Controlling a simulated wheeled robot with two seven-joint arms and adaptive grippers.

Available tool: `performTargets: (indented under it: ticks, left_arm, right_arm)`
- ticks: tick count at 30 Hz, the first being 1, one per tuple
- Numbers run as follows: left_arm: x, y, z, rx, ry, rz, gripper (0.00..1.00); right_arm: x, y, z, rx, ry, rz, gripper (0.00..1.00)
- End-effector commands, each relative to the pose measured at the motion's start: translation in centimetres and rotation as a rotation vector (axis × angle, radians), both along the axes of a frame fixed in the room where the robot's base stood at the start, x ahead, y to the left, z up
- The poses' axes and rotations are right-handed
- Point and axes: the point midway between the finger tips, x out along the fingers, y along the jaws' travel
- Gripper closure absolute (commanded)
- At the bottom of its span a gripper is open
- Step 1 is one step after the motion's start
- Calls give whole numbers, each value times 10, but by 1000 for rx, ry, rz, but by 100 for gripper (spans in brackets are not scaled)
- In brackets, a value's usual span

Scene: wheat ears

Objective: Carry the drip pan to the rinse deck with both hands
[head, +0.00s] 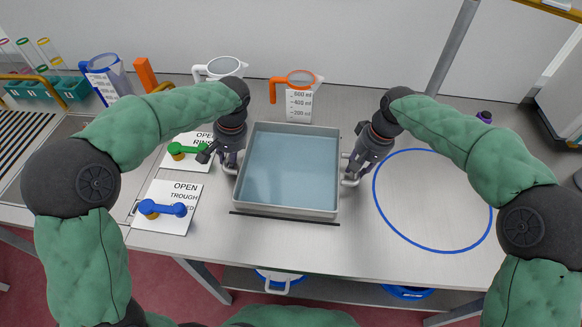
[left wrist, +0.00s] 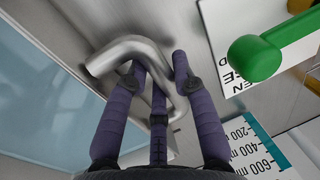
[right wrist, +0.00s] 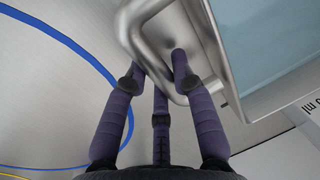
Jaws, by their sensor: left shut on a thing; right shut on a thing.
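The drip pan (head: 284,212) is a square, pale metal pan with a flat blue-grey inside, in the middle of the bench. It looks level; I cannot tell whether it touches the bench. My left gripper (head: 231,164) is shut on its left handle, a bent metal bar (left wrist: 128,46) in the left wrist view. My right gripper (head: 352,171) is shut on its right handle, which shows in the right wrist view (right wrist: 139,28). A black-striped deck (head: 22,132) lies at the far left; I cannot tell whether it is the rinse deck.
Cards with a green lever (head: 188,149) and a blue lever (head: 176,209) lie left of the pan. Measuring jugs (head: 300,100) stand behind it. A blue ring (head: 375,190) marks clear bench on the right. A tube rack (head: 68,91) is at the back left.

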Motion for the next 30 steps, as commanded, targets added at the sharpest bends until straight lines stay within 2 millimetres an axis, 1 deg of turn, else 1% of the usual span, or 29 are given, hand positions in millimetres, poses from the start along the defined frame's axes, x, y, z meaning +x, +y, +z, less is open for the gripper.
performTargets:
  ticks: [11, 30]
  left_arm:
    - [1, 0, 8, 0, -4, 0, 100]
    - [1, 0, 49, 0, -4, 0, 100]
  right_arm:
    - [1, 0, 8, 1, -3, -1, 100]
    - [1, 0, 49, 1, -3, -1, 100]
